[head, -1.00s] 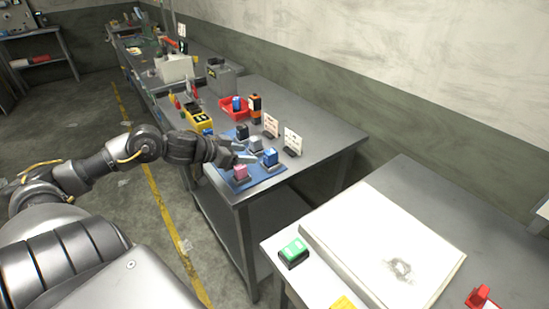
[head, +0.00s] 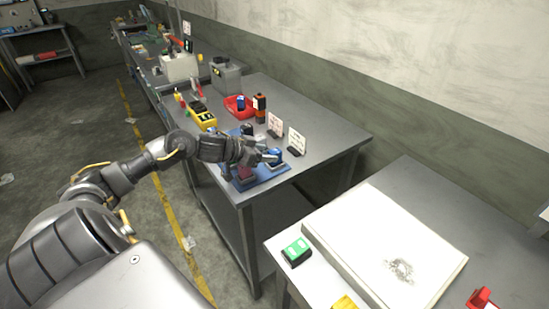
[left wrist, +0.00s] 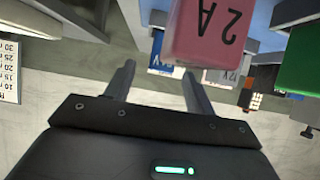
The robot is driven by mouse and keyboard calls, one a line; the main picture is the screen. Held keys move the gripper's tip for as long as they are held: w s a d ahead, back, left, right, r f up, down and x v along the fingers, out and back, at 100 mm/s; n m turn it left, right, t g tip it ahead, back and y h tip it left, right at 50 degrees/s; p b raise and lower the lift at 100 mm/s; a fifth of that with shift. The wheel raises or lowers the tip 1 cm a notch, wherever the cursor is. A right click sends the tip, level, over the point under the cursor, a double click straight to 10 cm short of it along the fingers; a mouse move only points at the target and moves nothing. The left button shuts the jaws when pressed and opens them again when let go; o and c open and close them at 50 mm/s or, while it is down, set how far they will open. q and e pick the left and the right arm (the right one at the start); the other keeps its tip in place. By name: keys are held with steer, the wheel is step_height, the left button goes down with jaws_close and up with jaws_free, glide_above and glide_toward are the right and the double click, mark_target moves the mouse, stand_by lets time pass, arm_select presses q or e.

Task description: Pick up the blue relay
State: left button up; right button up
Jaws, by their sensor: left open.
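The blue relay (head: 275,156) stands on the blue mat (head: 271,176) near the front corner of the table, partly covered by my left gripper. My left gripper (head: 266,155) is open and beside the relay, its fingertips close to it; I cannot tell whether they touch. In the left wrist view, a blue block (left wrist: 159,48) with a pale label shows beyond the gap between the open fingers (left wrist: 158,78). A pink relay (left wrist: 207,35) marked "2A" looms upside down near one finger; it also shows partly behind the arm in the head view (head: 243,175). My right gripper is out of view.
Two white sign cards (head: 296,141) stand behind the mat. A red bin (head: 232,106) holds another blue piece (head: 241,102), beside an orange-and-black block (head: 259,108). A dark relay (head: 246,129) stands farther back. A green-topped box (head: 296,250) sits on the nearer table.

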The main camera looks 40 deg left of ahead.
mark_target(272, 152)
arm_select(q)
steer(key=shift+x, duration=1.6)
steer(key=shift+a+r, duration=0.1)
steer(key=shift+c, duration=0.2)
steer(key=c, duration=1)
steer(key=shift+c, duration=0.2)
steer(key=shift+r, duration=0.15)
steer(key=shift+r, duration=0.6)
steer(key=s+a+r+b, duration=0.2)
steer(key=a+r, duration=0.3)
steer(key=a, duration=0.1)
steer(key=s+a+r+b, duration=0.2)
steer(key=a+r+b, duration=0.1)
steer(key=a+r, duration=0.3)
steer(key=shift+s+a+r, duration=0.3)
steer(key=shift+s+a, duration=0.05)
steer(key=shift+a, duration=0.25)
